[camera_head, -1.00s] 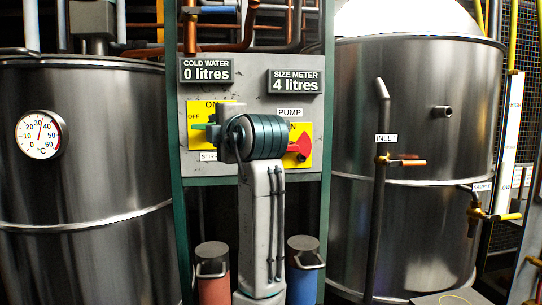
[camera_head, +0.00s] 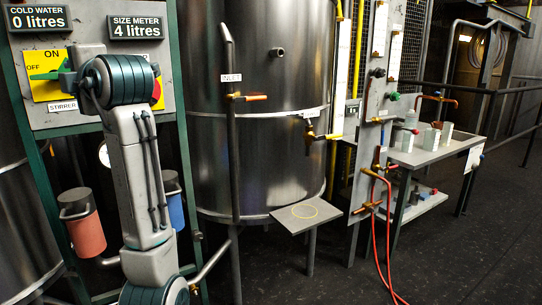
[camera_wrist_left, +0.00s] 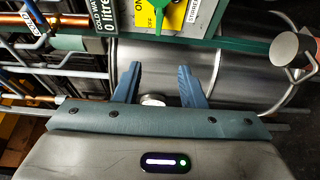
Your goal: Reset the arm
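My left gripper (camera_wrist_left: 160,82) is open in the left wrist view, its two blue fingers apart and nothing between them. Beyond the fingers is a shiny steel tank (camera_wrist_left: 165,62), with a control panel (camera_wrist_left: 215,12) at the top of the view. In the head view one of my arms rises from the bottom left, bent at a dark ribbed joint. It stands in front of the control panel (camera_head: 92,112) and covers part of it. Neither gripper can be seen in the head view, and my right gripper is in neither view.
A steel tank (camera_head: 258,150) stands mid-view with an inlet pipe (camera_head: 232,140) before it. A small shelf (camera_head: 290,222) juts out below. On the right are a bench (camera_head: 432,155) with cups and red hoses (camera_head: 376,240). Dark floor (camera_head: 480,245) lies open at lower right.

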